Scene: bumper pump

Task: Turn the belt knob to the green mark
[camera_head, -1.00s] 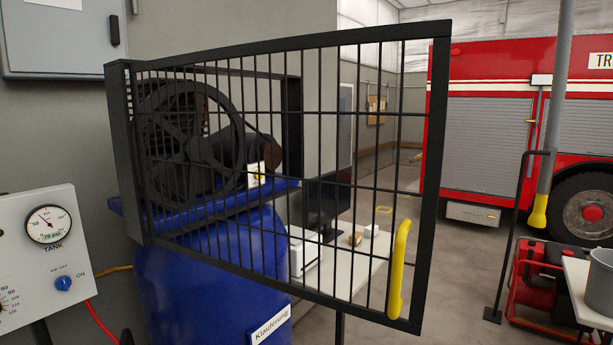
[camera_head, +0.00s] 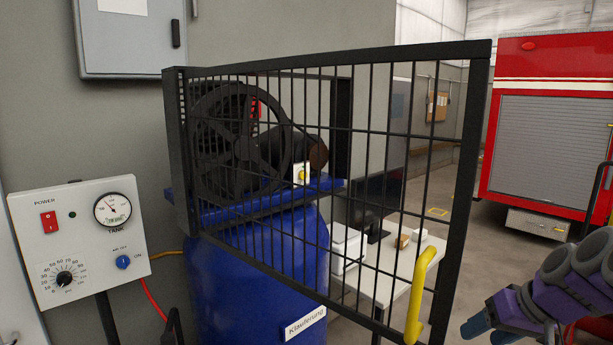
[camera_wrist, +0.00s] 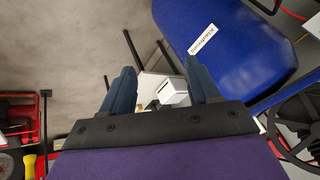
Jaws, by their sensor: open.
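A small yellow knob on a white plate (camera_head: 301,174) sits beside the compressor's motor and belt wheel (camera_head: 238,145), seen through the bars of the black mesh guard door (camera_head: 345,190). I cannot make out a green mark there. The guard door stands swung outward, with a yellow handle (camera_head: 421,295) at its free edge. My gripper (camera_head: 487,329) is at the lower right, right of the handle and well apart from the knob. In the wrist view my gripper (camera_wrist: 160,68) has its two blue fingers spread, with nothing held between them.
A control panel (camera_head: 135,235) with a dial, gauge, red switch and blue knob stands at left. The blue tank (camera_head: 235,285) is below the compressor. A white table (camera_head: 400,270) stands behind the door. A red truck (camera_head: 550,120) is at back right, with open floor before it.

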